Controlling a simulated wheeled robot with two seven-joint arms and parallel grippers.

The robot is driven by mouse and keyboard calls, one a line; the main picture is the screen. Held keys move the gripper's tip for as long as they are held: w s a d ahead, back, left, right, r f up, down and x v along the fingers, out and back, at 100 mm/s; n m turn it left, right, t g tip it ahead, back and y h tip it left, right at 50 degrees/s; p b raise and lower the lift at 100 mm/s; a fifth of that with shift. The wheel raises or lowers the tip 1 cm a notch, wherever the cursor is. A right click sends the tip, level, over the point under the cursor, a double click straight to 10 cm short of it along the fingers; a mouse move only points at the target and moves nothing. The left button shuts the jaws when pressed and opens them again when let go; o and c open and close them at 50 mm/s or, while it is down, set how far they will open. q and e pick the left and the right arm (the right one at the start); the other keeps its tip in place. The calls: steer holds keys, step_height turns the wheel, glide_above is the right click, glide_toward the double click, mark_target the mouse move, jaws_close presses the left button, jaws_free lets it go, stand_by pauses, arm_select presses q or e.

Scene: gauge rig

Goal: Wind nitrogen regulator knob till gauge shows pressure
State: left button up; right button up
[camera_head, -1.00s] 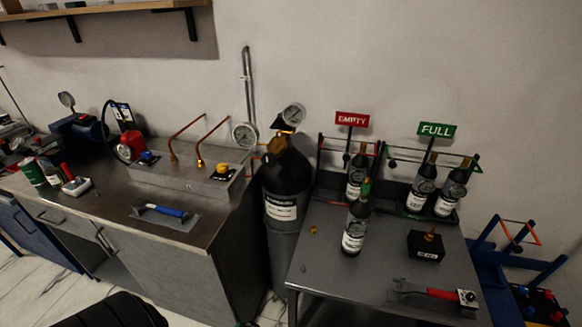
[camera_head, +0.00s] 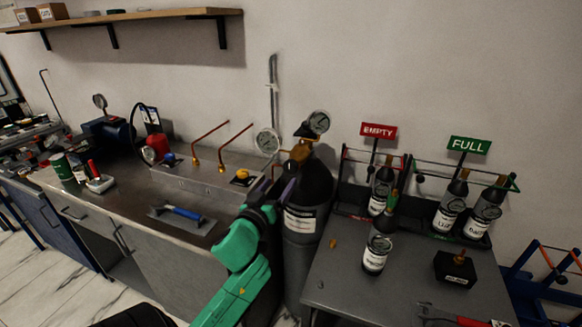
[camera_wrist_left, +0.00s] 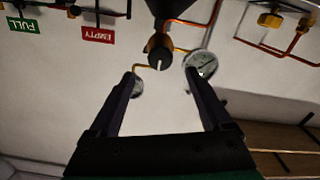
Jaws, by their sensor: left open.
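The black gas cylinder (camera_head: 316,185) stands between the bench and the side table. A brass regulator (camera_head: 300,152) sits on top, with one round gauge (camera_head: 267,141) on its left and another gauge (camera_head: 318,122) above. The needle readings are too small to tell. My left gripper (camera_head: 282,184) is in front of the cylinder's top, below the regulator. In the left wrist view its fingers are apart and empty. The dark regulator knob (camera_wrist_left: 159,52) appears between and just beyond the fingertips, with no clear contact. One gauge (camera_wrist_left: 201,65) shows by the right finger. My right gripper is not in view.
The bench (camera_head: 130,185) on the left holds a block with copper pipes and a trowel (camera_head: 182,213). The side table (camera_head: 345,285) on the right holds bottles, a black box (camera_head: 455,267) and racks under EMPTY (camera_head: 378,131) and FULL (camera_head: 469,145) signs.

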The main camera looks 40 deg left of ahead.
mark_target(289, 169)
arm_select(q)
steer(key=p+x, duration=0.1)
steer(key=x, duration=0.9)
steer(key=shift+s, duration=0.15)
jaws_close()
steer(key=shift+m, duration=0.3)
steer(key=m, duration=1.1)
steer(key=shift+a+f+p, duration=0.1)
steer(key=shift+p, duration=0.2)
steer(key=m, duration=1.2)
